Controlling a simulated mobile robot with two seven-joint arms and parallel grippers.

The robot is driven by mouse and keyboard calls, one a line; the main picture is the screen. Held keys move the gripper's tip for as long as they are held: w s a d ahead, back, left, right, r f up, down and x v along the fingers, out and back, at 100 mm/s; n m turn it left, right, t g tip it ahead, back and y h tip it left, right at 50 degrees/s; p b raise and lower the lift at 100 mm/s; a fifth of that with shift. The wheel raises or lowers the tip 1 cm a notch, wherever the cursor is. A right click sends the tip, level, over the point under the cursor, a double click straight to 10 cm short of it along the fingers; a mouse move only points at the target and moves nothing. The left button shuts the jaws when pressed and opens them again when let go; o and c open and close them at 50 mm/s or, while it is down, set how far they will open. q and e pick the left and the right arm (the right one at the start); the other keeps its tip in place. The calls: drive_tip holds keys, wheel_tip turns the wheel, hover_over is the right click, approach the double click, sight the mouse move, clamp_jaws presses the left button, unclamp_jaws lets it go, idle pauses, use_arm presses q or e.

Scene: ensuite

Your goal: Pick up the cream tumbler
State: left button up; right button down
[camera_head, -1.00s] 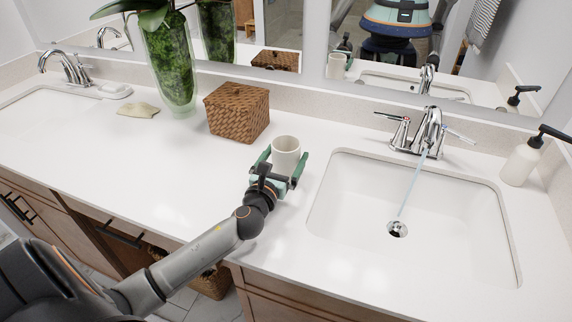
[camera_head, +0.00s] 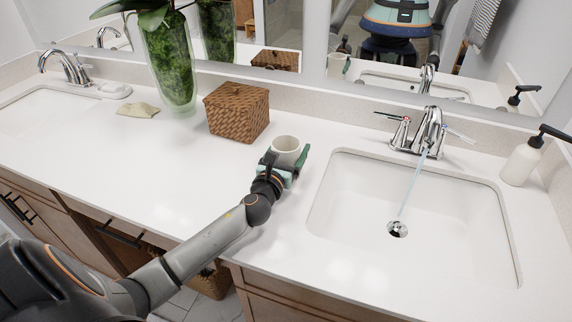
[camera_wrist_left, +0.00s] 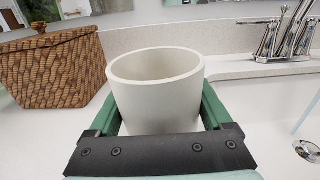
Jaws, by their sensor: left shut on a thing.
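The cream tumbler (camera_head: 287,147) stands upright on the white counter, left of the right-hand sink. My left gripper (camera_head: 287,160) reaches it from the front, with its green fingers on either side of the tumbler. In the left wrist view the tumbler (camera_wrist_left: 157,88) fills the space between the fingers, and its open rim faces up. The gripper is shut on the tumbler. The tumbler's lower part is hidden by the gripper. My right gripper is not in view.
A lidded wicker basket (camera_head: 237,112) stands behind and left of the tumbler. The right-hand sink (camera_head: 420,205) has water running from its chrome faucet (camera_head: 428,130). A soap dispenser (camera_head: 522,160) stands at far right. The counter to the left is mostly clear.

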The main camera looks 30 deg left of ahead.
use_arm(q)
drive_tip(key=c, duration=0.5)
